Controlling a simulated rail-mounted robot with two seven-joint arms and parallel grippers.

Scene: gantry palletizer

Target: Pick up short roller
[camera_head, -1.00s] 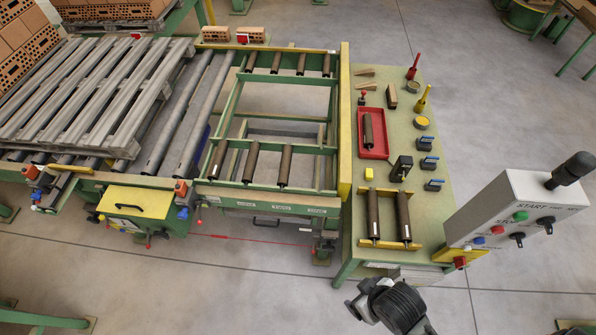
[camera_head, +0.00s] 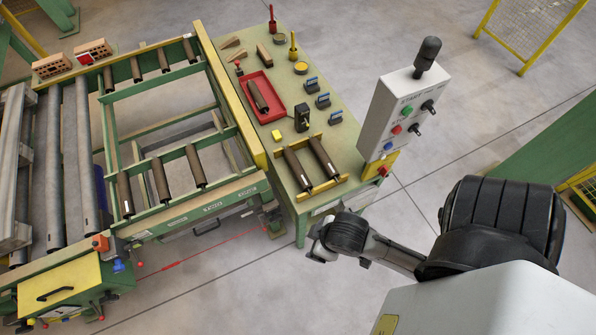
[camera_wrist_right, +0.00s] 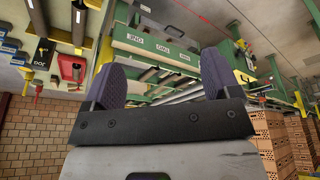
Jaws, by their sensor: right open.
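A short dark-brown roller (camera_head: 258,96) lies in the red tray (camera_head: 267,117) on the green workbench in the head view. Two longer brown rollers (camera_head: 297,168) lie side by side in a yellow rack (camera_head: 325,187) at the bench's near end. My right gripper (camera_head: 318,250) is off the bench's near edge, apart from the tray and rack; its fingers are unclear there. In the right wrist view its two fingers (camera_wrist_right: 160,82) are spread, with nothing between them. The tray (camera_wrist_right: 72,68) shows at the left of that view. My left gripper is not in view.
A green conveyor frame (camera_head: 162,215) with several brown rollers stands left of the bench. A control box (camera_head: 405,110) rises at the bench's right. A black holder (camera_head: 302,117) and blue-handled clamps (camera_head: 323,100) stand beside the tray.

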